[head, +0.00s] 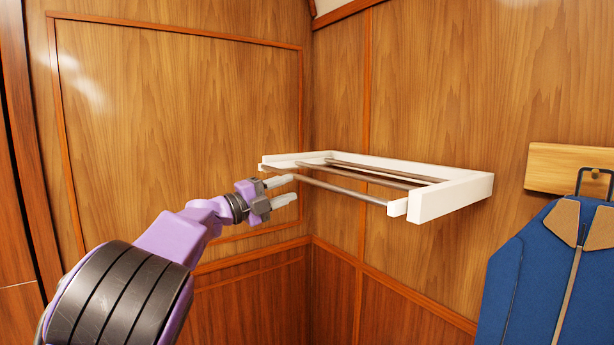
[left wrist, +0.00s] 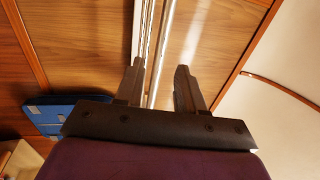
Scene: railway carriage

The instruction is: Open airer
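The airer (head: 452,198) is a white frame on the wood-panelled wall, with several metal rods across it. Its front rod (head: 345,190) sits slightly out from the rest, with a short white end piece (head: 397,207) at its right. My left gripper (head: 294,188) is open and empty at the left end of the front rod, its two fingers one above the other. In the left wrist view, a rod (left wrist: 158,60) runs lengthwise between the open fingers (left wrist: 158,78). I cannot tell whether a finger touches it. My right gripper is out of view.
A wooden hook rail (head: 560,168) is on the wall at the right, with a blue bag or garment (head: 530,275) hanging below it. Wood-panelled walls meet in a corner behind the airer. The space below and in front of the airer looks clear.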

